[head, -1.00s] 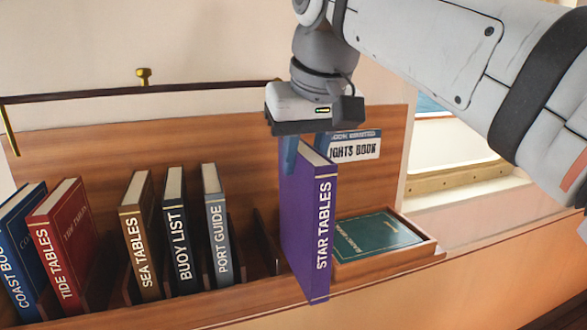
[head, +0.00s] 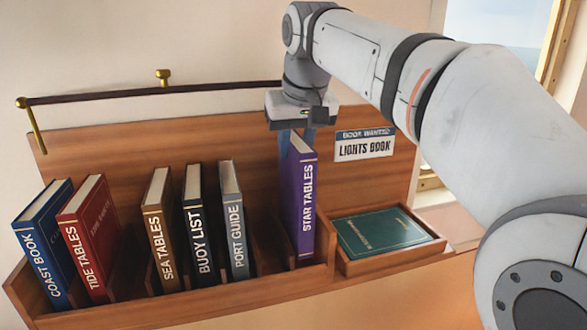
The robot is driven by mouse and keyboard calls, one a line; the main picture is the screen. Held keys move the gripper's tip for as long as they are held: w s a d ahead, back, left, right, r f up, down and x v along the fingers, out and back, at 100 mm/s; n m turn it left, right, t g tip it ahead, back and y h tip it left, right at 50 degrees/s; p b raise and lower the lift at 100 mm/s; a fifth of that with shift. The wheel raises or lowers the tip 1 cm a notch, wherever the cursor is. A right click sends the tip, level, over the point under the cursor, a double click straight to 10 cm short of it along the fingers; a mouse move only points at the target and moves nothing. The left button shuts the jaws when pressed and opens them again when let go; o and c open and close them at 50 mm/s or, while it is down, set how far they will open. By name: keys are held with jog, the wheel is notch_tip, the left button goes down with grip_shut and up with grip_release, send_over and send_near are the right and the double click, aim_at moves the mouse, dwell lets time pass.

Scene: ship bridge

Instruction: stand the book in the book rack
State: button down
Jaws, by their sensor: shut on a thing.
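The purple book marked STAR TABLES (head: 302,200) is upright at the right end of the wooden book rack (head: 200,305). Its lower end is behind the rack's front wall, in the rightmost slot. My gripper (head: 297,140) is above it, with its blue fingers shut on the book's upper part. The far finger is partly hidden by the book. Whether the book's bottom rests on the rack floor cannot be told.
COAST BOOK (head: 45,245), TIDE TABLES (head: 88,240), SEA TABLES (head: 160,230), BUOY LIST (head: 198,225) and PORT GUIDE (head: 233,220) stand leaning in the rack. A green book (head: 380,232) lies in a tray (head: 395,260) at right, below a LIGHTS BOOK sign (head: 364,146). A dark rail (head: 150,91) runs behind.

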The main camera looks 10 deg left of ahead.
aim_at(294, 172)
jog(key=shift+f, duration=2.15)
jog(key=shift+w+a+f+p, duration=0.25)
jog(key=shift+w+f+p, duration=0.2)
jog(key=shift+f+p, duration=0.1)
jog(key=shift+s+f, duration=0.1)
jog(key=shift+f, duration=0.05)
jog(key=c, duration=1.1)
grip_release()
